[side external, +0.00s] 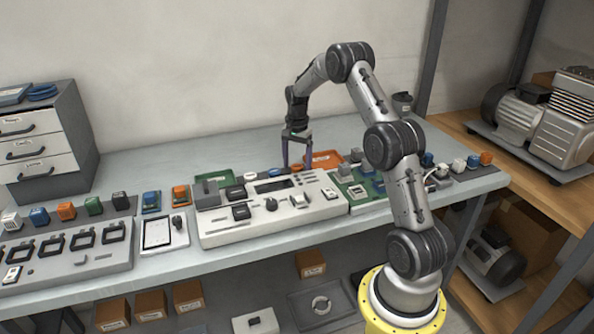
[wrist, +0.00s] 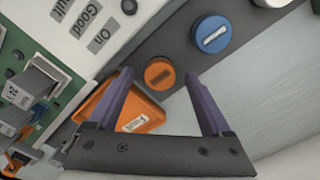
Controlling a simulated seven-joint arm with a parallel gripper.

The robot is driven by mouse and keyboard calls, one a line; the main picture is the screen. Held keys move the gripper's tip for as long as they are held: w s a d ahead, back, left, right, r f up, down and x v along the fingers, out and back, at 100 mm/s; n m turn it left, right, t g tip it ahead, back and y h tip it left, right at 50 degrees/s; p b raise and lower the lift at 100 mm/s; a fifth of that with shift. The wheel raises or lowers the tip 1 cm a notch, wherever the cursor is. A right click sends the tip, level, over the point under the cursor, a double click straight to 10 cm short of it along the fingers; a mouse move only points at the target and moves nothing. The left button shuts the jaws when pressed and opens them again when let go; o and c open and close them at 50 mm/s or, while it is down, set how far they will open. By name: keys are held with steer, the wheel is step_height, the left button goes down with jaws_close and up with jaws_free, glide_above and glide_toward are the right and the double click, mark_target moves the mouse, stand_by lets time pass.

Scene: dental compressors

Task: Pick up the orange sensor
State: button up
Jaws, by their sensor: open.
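The orange sensor (wrist: 159,73) is a small round orange disc with a pale slot mark, lying on a dark grey strip. In the side view, it shows as a small orange spot (side external: 297,168) behind the white control panel. My gripper (wrist: 158,76) is open and empty, pointing down, with the disc appearing between its two purple fingertips in the wrist view. In the side view, my gripper (side external: 297,166) is low over the strip at the disc. I cannot tell the exact height left between the fingertips and the disc.
A round blue disc (wrist: 213,34) lies beside the orange one on the strip. An orange labelled tray (side external: 326,158) sits close by, partly behind a finger in the wrist view. The white control panel (side external: 222,228) is in front. Bare bench lies behind the strip.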

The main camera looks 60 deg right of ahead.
steer(key=shift+f, duration=0.25)
jaws_close()
steer(key=shift+r, duration=0.2)
